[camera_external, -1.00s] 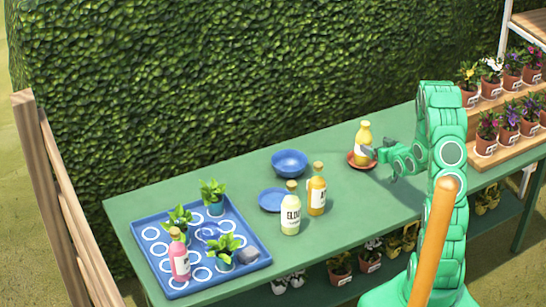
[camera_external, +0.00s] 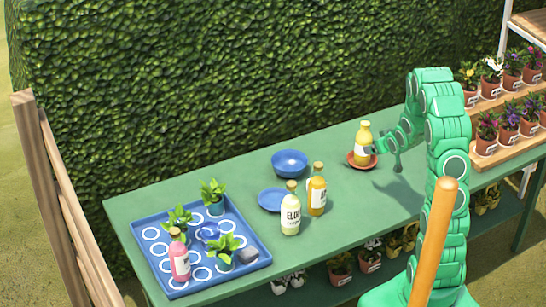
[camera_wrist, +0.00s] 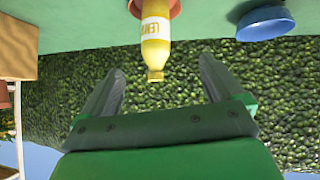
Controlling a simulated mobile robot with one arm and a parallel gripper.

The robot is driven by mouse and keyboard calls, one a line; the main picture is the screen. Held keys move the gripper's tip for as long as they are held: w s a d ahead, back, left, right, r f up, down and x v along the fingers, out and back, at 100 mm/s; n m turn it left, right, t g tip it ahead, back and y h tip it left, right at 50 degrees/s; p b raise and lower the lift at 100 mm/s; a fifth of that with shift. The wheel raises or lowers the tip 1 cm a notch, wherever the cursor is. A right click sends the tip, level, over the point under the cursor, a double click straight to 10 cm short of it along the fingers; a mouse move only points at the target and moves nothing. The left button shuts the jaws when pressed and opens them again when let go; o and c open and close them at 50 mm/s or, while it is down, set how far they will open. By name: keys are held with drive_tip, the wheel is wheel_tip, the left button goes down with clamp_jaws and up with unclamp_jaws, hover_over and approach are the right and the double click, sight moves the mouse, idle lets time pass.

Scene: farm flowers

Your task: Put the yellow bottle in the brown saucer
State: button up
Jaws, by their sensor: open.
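The yellow bottle (camera_external: 363,140) stands upright in the brown saucer (camera_external: 351,161) on the right part of the green table. Only a small part of the saucer (camera_wrist: 134,8) shows there at the top edge. My gripper (camera_external: 386,158) is just to the right of the bottle. In the wrist view my gripper (camera_wrist: 160,75) is open, with its fingers apart and the bottle's neck seen between them, not gripped.
An orange bottle (camera_external: 317,194) and a pale bottle (camera_external: 290,215) stand mid-table by a blue bowl (camera_external: 290,163) and a blue saucer (camera_external: 271,200). A blue tray (camera_external: 178,287) with plants and a pink bottle (camera_external: 180,262) is at left. Potted flowers (camera_external: 488,130) stand at right.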

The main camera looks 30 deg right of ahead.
drive_tip(key=s+a+r+g, duration=0.4)
drive_tip(key=s+a, duration=0.3)
drive_tip(key=s, duration=0.6)
drive_tip(key=s+a+r+g+y, duration=0.1)
drive_tip(key=s+a+r+g, duration=0.2)
drive_tip(key=s, duration=1.1)
drive_tip(key=s+a+r+g+y, duration=0.1)
drive_tip(key=s+a+r+g, duration=0.3)
drive_tip(key=s+a+r, duration=0.5)
drive_tip(key=s+a, duration=0.1)
drive_tip(key=s, duration=0.3)
drive_tip(key=shift+s+a+r+g, duration=0.15)
drive_tip(key=shift+s+a+g, duration=0.15)
drive_tip(key=shift+s+a, duration=0.1)
